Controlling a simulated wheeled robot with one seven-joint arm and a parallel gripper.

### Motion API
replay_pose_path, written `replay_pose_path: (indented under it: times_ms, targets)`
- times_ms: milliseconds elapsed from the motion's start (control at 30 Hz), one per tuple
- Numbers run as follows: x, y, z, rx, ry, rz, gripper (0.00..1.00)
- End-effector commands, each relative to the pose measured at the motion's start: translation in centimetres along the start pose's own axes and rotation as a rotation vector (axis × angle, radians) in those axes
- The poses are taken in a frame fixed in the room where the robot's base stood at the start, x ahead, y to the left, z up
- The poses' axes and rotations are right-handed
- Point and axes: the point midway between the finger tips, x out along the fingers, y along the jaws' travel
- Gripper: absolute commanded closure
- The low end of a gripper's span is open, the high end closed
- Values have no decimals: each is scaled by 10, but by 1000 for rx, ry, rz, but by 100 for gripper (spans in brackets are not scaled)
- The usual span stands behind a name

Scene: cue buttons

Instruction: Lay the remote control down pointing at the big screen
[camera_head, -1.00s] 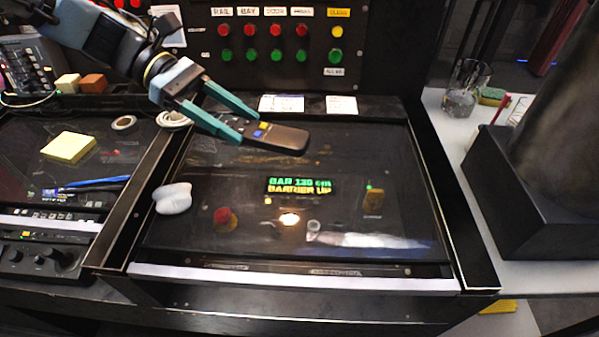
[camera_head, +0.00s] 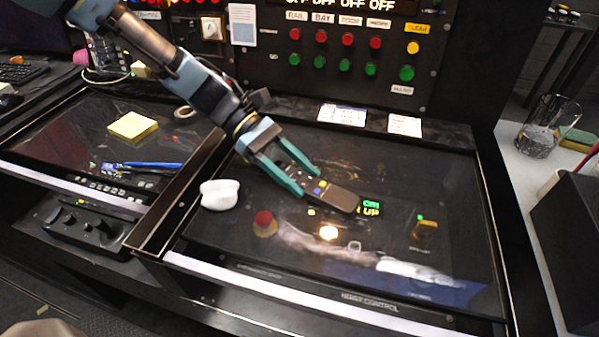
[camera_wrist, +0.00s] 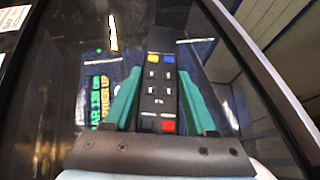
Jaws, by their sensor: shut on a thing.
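The dark remote control (camera_head: 338,197) has a row of coloured buttons. My gripper (camera_head: 306,182) is shut on it, with a green finger along each side. Its far end points to the lower right in the head view, over the dark glass console top. I cannot tell whether it touches the glass. No thing is clearly recognisable as the big screen; a lit readout (camera_head: 340,4) is cut off at the top edge.
A white rounded object (camera_head: 219,194), a red knob (camera_head: 264,223) and a yellow switch (camera_head: 425,232) stand on the console. Two paper cards (camera_head: 342,115) lie at its back edge. A button panel (camera_head: 345,55) rises behind. A glass jar (camera_head: 540,135) stands at right.

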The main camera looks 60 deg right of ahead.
Motion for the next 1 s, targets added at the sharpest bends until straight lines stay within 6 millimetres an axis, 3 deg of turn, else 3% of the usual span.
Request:
replay_pose_path:
  times_ms: [400, 433, 700, 1000]
  targets:
    - [4, 0, -7, 0, 0, 0, 100]
    - [4, 0, -7, 0, 1, 1, 42]
    - [4, 0, -7, 1, 1, 1, 13]
    - [1, 0, -4, 1, 2, 1, 13]
